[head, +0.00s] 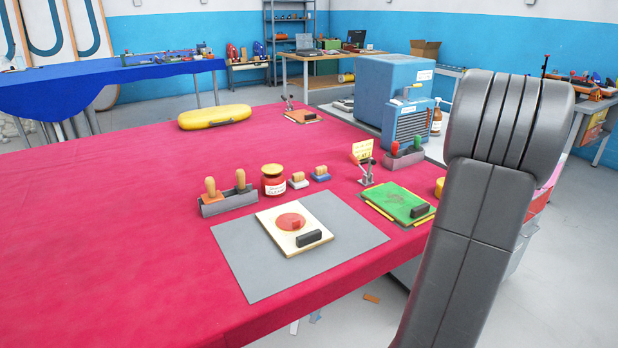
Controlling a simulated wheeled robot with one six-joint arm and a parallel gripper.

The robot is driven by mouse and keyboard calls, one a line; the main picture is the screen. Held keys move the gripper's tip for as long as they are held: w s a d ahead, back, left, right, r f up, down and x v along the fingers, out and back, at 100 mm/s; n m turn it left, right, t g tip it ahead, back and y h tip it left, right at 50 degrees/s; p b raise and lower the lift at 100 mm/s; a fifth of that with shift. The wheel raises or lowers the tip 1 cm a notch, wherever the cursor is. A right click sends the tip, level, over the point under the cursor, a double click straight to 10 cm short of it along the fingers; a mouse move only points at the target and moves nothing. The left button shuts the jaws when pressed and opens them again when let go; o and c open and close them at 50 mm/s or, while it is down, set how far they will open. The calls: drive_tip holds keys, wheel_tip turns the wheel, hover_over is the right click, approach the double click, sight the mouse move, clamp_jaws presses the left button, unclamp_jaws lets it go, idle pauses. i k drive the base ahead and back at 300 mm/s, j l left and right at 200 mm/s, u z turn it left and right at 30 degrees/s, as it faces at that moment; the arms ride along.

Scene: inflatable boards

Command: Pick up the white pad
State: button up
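The white pad (284,241) is a cream-white square plate with a red round patch and a small red block on top. A black handle (312,237) lies across its near right side. The pad lies flat on a grey mat (245,262) near the front edge of the red-covered table. Nothing covers it in the head view. My gripper is not in view; only a grey link of my arm shows, at the right, apart from the pad.
A green pad (392,203) with a black handle lies to the right. Behind the mat stand a grey holder (226,204) with wooden-handled tools, a red jar (273,184) and small stamps. A blue machine (380,92) stands at the back right. The table's left is clear.

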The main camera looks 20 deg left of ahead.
sight(299, 180)
drive_tip(key=i+l+u, duration=0.1)
drive_tip(key=i, duration=0.35)
drive_tip(key=i+l+u, duration=0.15)
drive_tip(key=i, duration=0.25)
drive_tip(key=i+l+u, duration=0.1)
drive_tip(key=i+l, duration=0.15)
drive_tip(key=i, duration=0.15)
drive_tip(key=u, duration=2)
